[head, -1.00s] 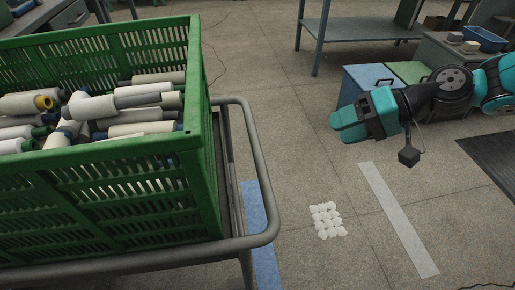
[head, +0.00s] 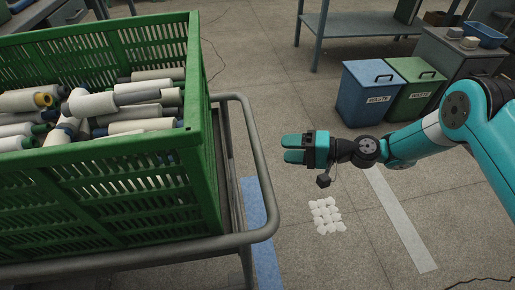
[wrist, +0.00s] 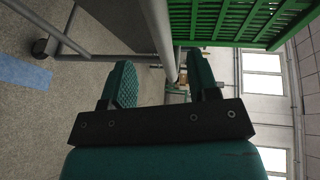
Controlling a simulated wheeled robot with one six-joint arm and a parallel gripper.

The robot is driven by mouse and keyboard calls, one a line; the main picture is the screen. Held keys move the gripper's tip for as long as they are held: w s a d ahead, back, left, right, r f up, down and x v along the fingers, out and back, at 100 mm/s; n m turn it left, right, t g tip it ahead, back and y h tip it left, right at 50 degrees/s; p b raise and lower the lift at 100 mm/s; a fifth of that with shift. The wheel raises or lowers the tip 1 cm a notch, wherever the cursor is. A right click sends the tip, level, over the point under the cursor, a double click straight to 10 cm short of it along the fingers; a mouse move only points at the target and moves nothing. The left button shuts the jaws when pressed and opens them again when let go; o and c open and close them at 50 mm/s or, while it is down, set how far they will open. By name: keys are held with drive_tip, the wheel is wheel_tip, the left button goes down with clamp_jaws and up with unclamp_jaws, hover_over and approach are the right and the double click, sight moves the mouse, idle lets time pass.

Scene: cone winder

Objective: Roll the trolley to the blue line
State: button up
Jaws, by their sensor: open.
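The trolley (head: 262,190) stands at the left with its grey tube handle at its right end. It carries a green slatted crate (head: 208,150) full of yarn cones and tubes. The blue line (head: 262,238) lies on the floor, seen past and through the handle end; it also shows in the wrist view (wrist: 25,72). My gripper (head: 290,149) is open and empty, to the right of the handle and pointing at it, with a gap between. In the wrist view my gripper (wrist: 163,75) has the handle bar (wrist: 158,28) ahead, between its finger directions.
A blue waste bin (head: 366,95) and a green waste bin (head: 410,95) stand at the back right, beside a grey cabinet (head: 460,55). White patches (head: 326,215) and a white strip (head: 400,220) mark the floor, which is clear there. A trolley caster (wrist: 40,47) shows in the wrist view.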

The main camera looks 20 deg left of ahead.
sight(257, 148)
drive_tip(key=b+x, duration=0.1)
drive_tip(key=x, duration=0.8)
drive_tip(key=shift+a, duration=0.1)
clamp_jaws()
